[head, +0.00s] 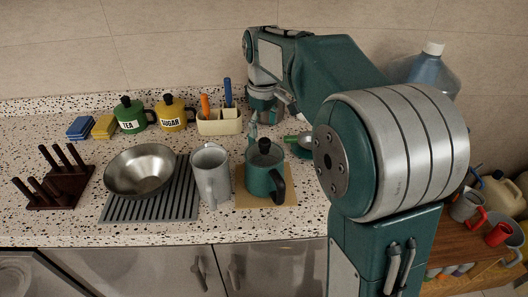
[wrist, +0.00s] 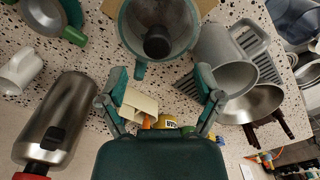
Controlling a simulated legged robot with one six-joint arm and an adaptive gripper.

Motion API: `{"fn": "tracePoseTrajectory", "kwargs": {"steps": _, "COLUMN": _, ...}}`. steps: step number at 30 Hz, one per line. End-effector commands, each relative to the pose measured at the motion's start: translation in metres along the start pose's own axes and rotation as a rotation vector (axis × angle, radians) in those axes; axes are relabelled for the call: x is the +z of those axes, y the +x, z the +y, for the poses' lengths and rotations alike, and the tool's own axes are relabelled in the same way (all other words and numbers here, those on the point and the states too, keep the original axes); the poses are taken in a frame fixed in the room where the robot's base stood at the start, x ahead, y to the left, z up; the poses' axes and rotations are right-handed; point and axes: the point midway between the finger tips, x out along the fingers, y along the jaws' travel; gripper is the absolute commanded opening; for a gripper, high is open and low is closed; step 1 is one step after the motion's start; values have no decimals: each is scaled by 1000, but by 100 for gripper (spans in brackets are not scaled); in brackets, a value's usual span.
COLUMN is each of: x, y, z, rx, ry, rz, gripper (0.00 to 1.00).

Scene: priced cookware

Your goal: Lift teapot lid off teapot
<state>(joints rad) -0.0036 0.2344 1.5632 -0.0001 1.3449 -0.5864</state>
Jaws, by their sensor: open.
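The teal teapot (head: 258,184) stands on a tan board on the counter, its dark handle toward the front right. Its lid (head: 266,158) sits on top, with a black knob. In the wrist view the teapot (wrist: 125,35) is at the top middle, and the lid (wrist: 158,18) with its knob is seen from above. My gripper (wrist: 160,95) is open and empty, its two teal fingers spread apart. In the head view my gripper (head: 257,122) hangs just behind the teapot, apart from the lid. Part of my gripper is hard to make out there.
A grey pitcher (head: 210,172) stands close left of the teapot. A steel bowl (head: 139,170) sits on a striped rack (head: 150,207). A cream holder (head: 219,125) and labelled pots stand behind. A steel flask (wrist: 55,125) is near my gripper in the wrist view.

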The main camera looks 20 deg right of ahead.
Motion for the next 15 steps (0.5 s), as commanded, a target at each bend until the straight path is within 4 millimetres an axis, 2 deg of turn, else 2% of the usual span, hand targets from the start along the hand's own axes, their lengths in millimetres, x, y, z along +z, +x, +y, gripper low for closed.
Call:
{"fn": "tracePoseTrajectory", "kwargs": {"steps": 5, "x": 0, "y": 16, "z": 1, "rx": -1, "ry": 1, "rz": -2, "gripper": 84}}
{"fn": "tracePoseTrajectory", "kwargs": {"steps": 12, "x": 0, "y": 51, "z": 2, "rx": -1, "ry": 1, "rz": -1, "gripper": 84}}
{"fn": "tracePoseTrajectory", "kwargs": {"steps": 15, "x": 0, "y": 56, "z": 2, "rx": 0, "ry": 1, "rz": 0, "gripper": 84}}
